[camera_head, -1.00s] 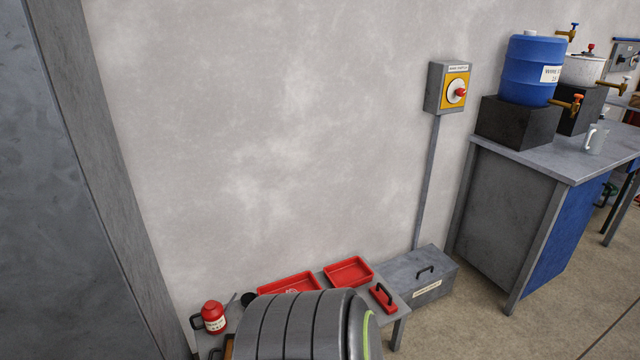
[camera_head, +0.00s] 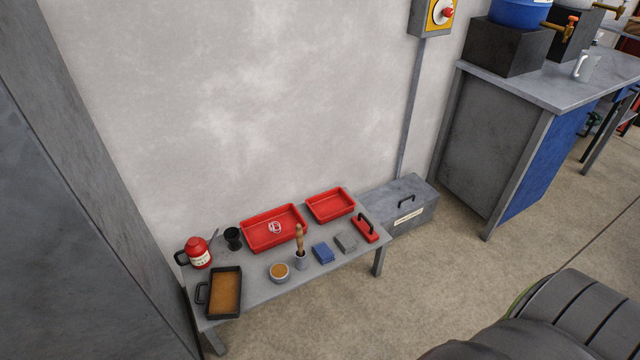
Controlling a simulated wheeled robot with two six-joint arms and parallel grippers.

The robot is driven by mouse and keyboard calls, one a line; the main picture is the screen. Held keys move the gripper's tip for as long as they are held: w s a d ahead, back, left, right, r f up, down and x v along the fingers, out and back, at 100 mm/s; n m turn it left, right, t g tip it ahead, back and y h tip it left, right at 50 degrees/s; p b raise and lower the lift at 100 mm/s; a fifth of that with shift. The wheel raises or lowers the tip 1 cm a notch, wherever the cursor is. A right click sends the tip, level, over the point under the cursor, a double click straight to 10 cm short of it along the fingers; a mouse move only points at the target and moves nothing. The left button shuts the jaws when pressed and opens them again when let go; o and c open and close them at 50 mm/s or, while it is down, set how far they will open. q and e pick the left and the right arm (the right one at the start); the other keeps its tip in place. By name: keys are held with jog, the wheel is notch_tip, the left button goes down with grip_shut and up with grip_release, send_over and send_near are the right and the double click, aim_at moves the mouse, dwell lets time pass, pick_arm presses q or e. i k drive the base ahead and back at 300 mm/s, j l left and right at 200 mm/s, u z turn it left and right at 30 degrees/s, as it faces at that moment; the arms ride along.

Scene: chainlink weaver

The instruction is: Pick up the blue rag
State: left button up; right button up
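The blue rag (camera_head: 323,252) lies folded on the low grey table (camera_head: 262,289), near its front edge. A grey folded rag (camera_head: 346,243) lies just right of it. A pot with a wooden-handled brush (camera_head: 300,246) stands just left of it. Neither of my grippers is in view. A dark ribbed rounded shape at the lower right, likely part of my arm, is well apart from the table.
Red trays (camera_head: 274,229), a red-based block with a black handle (camera_head: 365,228), a black cup (camera_head: 233,238), a red canister (camera_head: 197,252), a small bowl (camera_head: 279,272) and a black pan (camera_head: 225,292) share the table. A grey toolbox (camera_head: 402,205) stands right. Floor in front is clear.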

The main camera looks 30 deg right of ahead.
aim_at(323, 252)
jog(key=z, duration=1.05)
